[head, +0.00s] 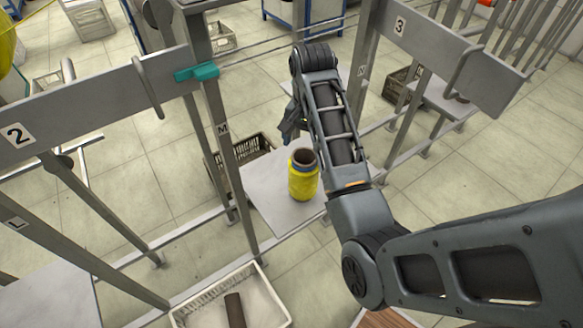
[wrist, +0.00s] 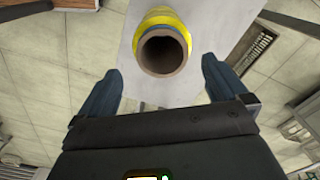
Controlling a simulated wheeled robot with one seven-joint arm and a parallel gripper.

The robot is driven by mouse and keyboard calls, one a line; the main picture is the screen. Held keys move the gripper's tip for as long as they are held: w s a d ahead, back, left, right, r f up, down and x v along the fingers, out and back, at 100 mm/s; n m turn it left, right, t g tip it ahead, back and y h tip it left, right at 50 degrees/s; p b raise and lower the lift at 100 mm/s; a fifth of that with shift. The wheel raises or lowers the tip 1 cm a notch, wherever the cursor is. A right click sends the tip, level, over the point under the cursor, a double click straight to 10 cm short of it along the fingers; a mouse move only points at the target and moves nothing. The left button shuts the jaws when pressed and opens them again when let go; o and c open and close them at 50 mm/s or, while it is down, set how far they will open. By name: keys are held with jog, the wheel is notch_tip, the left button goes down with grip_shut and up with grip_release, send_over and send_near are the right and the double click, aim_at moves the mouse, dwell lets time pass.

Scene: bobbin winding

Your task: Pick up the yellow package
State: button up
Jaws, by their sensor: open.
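The yellow package (head: 303,177) is a yellow-wrapped spool with a hollow brown core. It stands upright on a grey shelf plate (head: 268,205) of the frame. In the wrist view the package (wrist: 163,17) shows its open core end toward the camera, at the top centre. My gripper (head: 291,124) is partly hidden by my arm in the head view. In the wrist view my gripper (wrist: 160,80) is open and empty, with one finger on each side below the package. The package lies ahead of the fingertips, not between them.
Grey posts and rails (head: 232,165) of the frame stand left of the package. A white crate (head: 181,316) holding a brown tube (head: 234,308) is at the bottom. A dark crate (head: 262,141) sits behind the shelf plate. A teal clip (head: 197,72) is on the upper rail.

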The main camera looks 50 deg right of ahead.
aim_at(304, 162)
notch_tip(304, 162, down, 2)
jog(key=shift+f, duration=0.25)
jog(key=shift+w+a+f, duration=0.1)
jog(key=shift+a+f, duration=0.05)
jog(key=shift+f, duration=1.2)
jog(key=shift+w+a+f, duration=0.1)
jog(key=shift+f, duration=1.2)
jog(key=shift+c, duration=0.3)
jog(key=c, duration=1.2)
jog(key=shift+o, duration=0.2)
jog(key=shift+r, duration=0.1)
